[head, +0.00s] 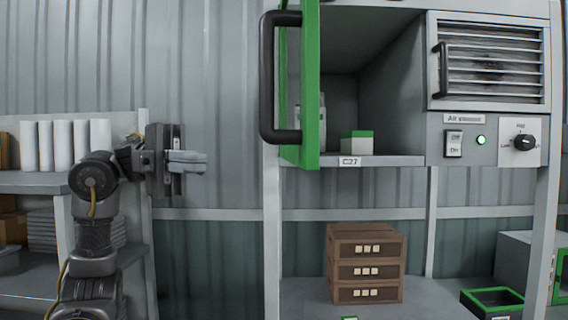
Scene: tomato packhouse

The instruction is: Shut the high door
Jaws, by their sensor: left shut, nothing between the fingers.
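The high door (308,90) is green with a large dark bar handle (267,80) on its outer face. It stands open, swung out at the left side of the upper cabinet, and I see it nearly edge-on. The cabinet compartment (390,75), labelled C27, is exposed. My left gripper (204,162) is shut and empty, to the left of the door and a little below the handle's lower end, apart from both. My right gripper is not in view.
A vented panel (487,62) with switches is at the right. Brown crates (365,265) stand on the lower shelf. White rolls (62,145) fill a left shelf.

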